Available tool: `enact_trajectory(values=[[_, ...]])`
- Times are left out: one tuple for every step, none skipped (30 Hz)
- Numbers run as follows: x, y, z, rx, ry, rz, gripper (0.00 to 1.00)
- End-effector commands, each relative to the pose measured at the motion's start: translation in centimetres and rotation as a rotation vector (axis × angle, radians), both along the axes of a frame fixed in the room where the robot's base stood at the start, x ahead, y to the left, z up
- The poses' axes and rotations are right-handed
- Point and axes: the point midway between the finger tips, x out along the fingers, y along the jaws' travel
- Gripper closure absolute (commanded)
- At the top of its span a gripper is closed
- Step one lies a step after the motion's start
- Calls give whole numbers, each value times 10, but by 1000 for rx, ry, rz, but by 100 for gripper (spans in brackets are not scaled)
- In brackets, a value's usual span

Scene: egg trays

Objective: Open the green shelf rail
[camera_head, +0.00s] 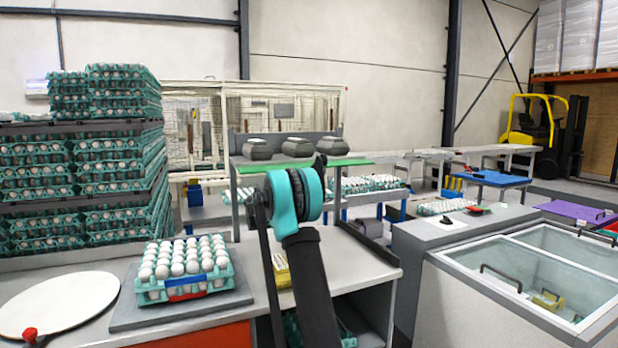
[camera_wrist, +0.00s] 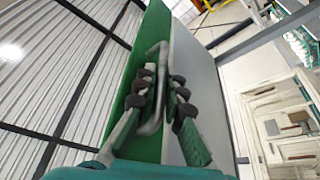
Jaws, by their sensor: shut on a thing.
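The green shelf rail (camera_head: 347,162) is a flat green strip on the grey shelf unit behind my arm in the head view. In the wrist view its green surface (camera_wrist: 153,30) runs up the middle, beside a grey panel. A grey bent handle (camera_wrist: 152,122) stands on it. My gripper (camera_wrist: 157,82) has its dark-padded fingers on either side of this handle and is shut on it. In the head view my arm hides the handle and the fingertips.
Several grey lidded containers (camera_head: 298,147) stand on the shelf above the rail. A tray of white eggs (camera_head: 200,289) is on the left counter beside a round white board (camera_head: 62,302). A glass-topped chest (camera_head: 545,268) stands at right.

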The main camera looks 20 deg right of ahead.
Motion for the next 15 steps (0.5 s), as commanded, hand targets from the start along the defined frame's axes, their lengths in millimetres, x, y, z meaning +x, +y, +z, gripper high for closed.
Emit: enact_trajectory(values=[[-1, 0, -1, 2, -6, -3, 100], [-1, 0, -1, 2, -8, -2, 100], [-1, 0, -1, 3, -10, -3, 100], [-1, 0, -1, 3, -11, -3, 100], [-1, 0, -1, 3, -12, -3, 100], [-1, 0, -1, 3, -12, -3, 100], [-1, 0, -2, 3, -12, -3, 100], [-1, 0, -2, 3, -12, -3, 100], [-1, 0, -1, 3, -12, -3, 100], [-1, 0, -2, 3, -12, -3, 100], [-1, 0, -2, 3, -12, -3, 100], [-1, 0, -2, 3, -12, -3, 100], [-1, 0, -2, 3, -12, -3, 100], [-1, 0, -2, 3, -12, -3, 89], [-1, 0, -2, 3, -11, -3, 84]])
